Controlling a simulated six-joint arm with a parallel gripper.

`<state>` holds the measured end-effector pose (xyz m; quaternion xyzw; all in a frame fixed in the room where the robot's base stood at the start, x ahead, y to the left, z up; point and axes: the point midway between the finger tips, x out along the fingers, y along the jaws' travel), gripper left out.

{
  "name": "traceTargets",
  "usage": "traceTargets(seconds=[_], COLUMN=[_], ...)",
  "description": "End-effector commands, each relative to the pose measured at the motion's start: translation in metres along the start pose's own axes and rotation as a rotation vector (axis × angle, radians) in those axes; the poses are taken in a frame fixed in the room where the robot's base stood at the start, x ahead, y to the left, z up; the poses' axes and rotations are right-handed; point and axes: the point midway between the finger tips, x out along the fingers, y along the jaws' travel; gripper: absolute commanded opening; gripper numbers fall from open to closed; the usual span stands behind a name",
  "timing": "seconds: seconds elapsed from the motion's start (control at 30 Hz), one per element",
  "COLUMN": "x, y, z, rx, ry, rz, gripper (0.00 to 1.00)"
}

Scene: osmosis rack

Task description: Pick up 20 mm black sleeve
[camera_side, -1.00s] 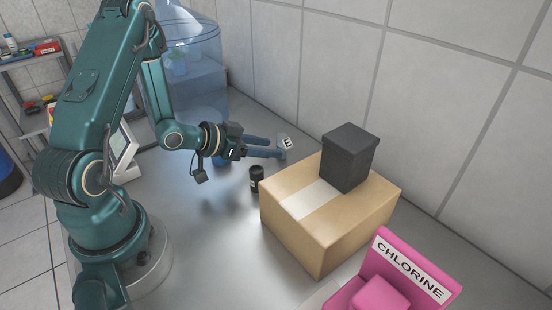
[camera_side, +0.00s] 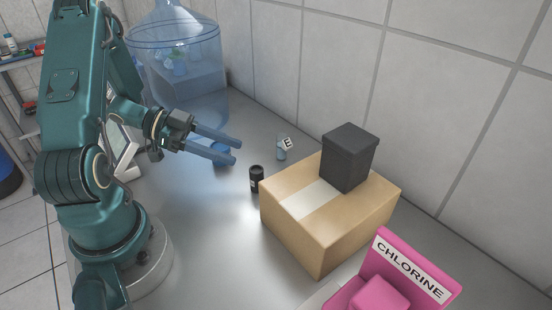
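The black sleeve (camera_side: 256,180) is a small dark upright cylinder with a pale mark low on its side. It stands on the grey metal table just left of the cardboard box. My gripper (camera_side: 238,152) has two long blue fingers pointing right. The fingers are apart with nothing visible between the tips, so it is open. The fingertips are above and slightly left of the sleeve in the picture, not touching it.
The cardboard box (camera_side: 318,235) carries a dark grey lidded box (camera_side: 348,160). A small labelled vial (camera_side: 282,150) stands behind the sleeve. A blue round item (camera_side: 221,147) is partly hidden by my fingers. A large clear bottle (camera_side: 185,85) stands behind; a pink chlorine container (camera_side: 385,285) is in front.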

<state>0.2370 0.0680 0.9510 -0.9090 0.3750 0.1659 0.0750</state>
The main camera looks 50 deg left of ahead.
Motion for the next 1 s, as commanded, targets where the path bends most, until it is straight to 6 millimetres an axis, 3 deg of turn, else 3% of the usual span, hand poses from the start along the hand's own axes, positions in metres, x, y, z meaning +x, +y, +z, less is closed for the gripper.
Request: traceTargets(seconds=[0.17, 0.5, 0.77, 1.0], x=[-0.009, 0.044, 0.063, 0.097], y=[0.009, 0.014, 0.014, 0.018], z=[0.007, 0.009, 0.010, 0.012], rx=[0.009, 0.009, 0.008, 0.010], ry=[-0.025, -0.026, -0.027, -0.027], rz=[0.056, 0.063, 0.060, 0.062], gripper=[0.52, 0.52, 0.52, 0.52])
